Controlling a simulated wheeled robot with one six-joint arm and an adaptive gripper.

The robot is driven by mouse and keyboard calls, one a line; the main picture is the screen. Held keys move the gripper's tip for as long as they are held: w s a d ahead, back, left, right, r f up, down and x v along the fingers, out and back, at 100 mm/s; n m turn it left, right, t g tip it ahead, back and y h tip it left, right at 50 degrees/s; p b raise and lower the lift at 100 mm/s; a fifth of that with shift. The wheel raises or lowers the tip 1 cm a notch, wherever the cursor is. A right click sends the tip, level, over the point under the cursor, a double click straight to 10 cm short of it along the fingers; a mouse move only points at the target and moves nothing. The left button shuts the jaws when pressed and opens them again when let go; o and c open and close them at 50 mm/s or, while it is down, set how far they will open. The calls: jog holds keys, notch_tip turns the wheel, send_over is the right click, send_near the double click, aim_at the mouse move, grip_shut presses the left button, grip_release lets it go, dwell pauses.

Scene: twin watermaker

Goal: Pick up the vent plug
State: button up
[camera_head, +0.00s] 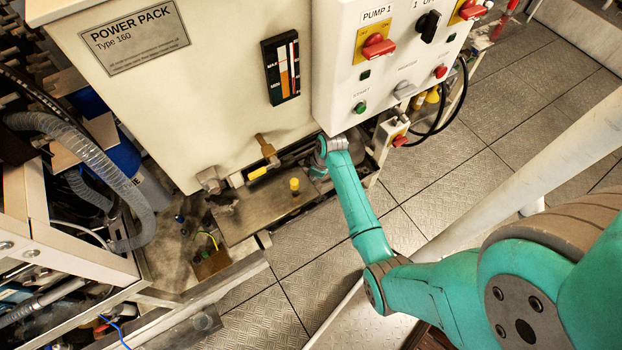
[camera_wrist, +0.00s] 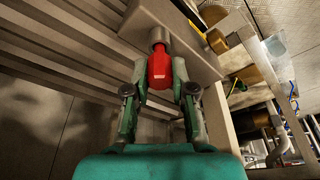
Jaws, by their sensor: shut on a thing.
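A red plug (camera_wrist: 159,68), which I take to be the vent plug, is between the fingers of my gripper (camera_wrist: 159,74) in the wrist view. The fingers are closed on its two sides. Its far end meets a round grey fitting (camera_wrist: 159,38) on the underside or face of a grey block. I cannot tell whether the plug is still seated in the fitting. In the head view the plug is not visible, and my gripper is mostly hidden behind my wrist, by the lower edge of the power pack (camera_head: 200,95).
The white pump control box (camera_head: 385,60) hangs close above my wrist. A brass valve with a yellow handle (camera_head: 257,173) and a yellow-capped fitting (camera_head: 294,186) are to the left. Cables hang at the right. The tiled floor (camera_head: 440,185) is mostly clear.

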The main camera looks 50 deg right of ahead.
jog(key=shift+s+a+r, duration=0.15)
jog(key=shift+s+r, duration=0.4)
jog(key=shift+r, duration=0.3)
jog(key=s+a, duration=0.2)
jog(key=s, duration=0.6)
jog(key=s+a, duration=0.2)
jog(key=s, duration=0.6)
jog(key=shift+a, duration=0.3)
jog(key=shift+s, duration=0.1)
jog(key=shift+o, duration=1.4)
grip_shut()
jog(key=shift+r, duration=0.8)
